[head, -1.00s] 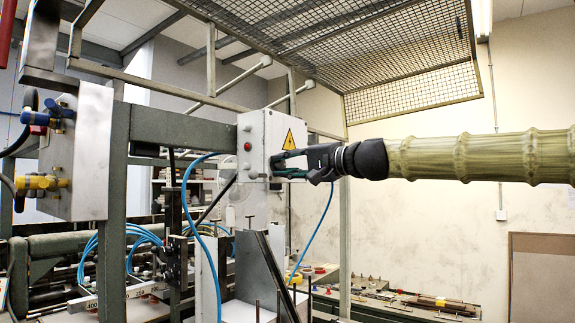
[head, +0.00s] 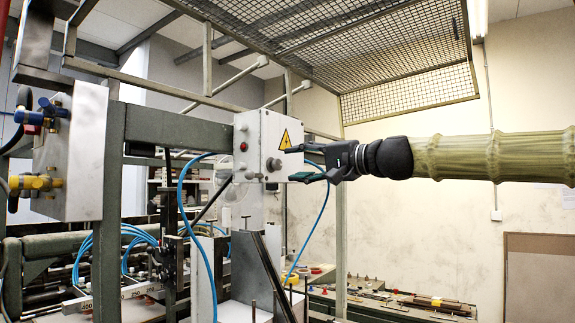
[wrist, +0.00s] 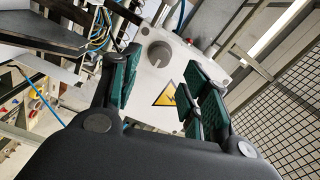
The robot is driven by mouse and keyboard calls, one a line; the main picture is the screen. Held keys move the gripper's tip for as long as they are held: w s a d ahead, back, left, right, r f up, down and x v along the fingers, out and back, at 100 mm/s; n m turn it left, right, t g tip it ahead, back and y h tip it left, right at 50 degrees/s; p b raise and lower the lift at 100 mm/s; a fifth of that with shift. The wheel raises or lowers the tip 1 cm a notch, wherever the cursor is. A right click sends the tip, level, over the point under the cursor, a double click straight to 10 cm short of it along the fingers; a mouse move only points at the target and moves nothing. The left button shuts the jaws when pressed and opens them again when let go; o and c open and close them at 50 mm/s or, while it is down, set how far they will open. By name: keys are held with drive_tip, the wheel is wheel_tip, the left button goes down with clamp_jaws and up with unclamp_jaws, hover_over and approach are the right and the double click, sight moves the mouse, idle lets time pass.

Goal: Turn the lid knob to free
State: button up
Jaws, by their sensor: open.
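The white box (head: 253,135) carries a round grey lid knob (head: 273,164) on its front face, below a yellow warning triangle (head: 285,139). In the wrist view the knob (wrist: 160,57) shows a pale line across its face. My gripper (head: 291,164) is open and empty, just right of the knob in the head view, with one finger above its height and one below. In the wrist view my gripper's green-padded fingers (wrist: 163,72) stand spread on either side of the knob's line. They appear apart from the knob.
A red button (head: 244,146) sits on the box's left side. Blue hoses (head: 183,215) hang below and beside the box. A green-grey beam (head: 175,128) meets it from the left. Wire mesh (head: 400,50) hangs overhead.

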drive_tip(key=v, duration=0.6)
drive_tip(key=shift+s+d, duration=0.2)
drive_tip(key=shift+d, duration=0.1)
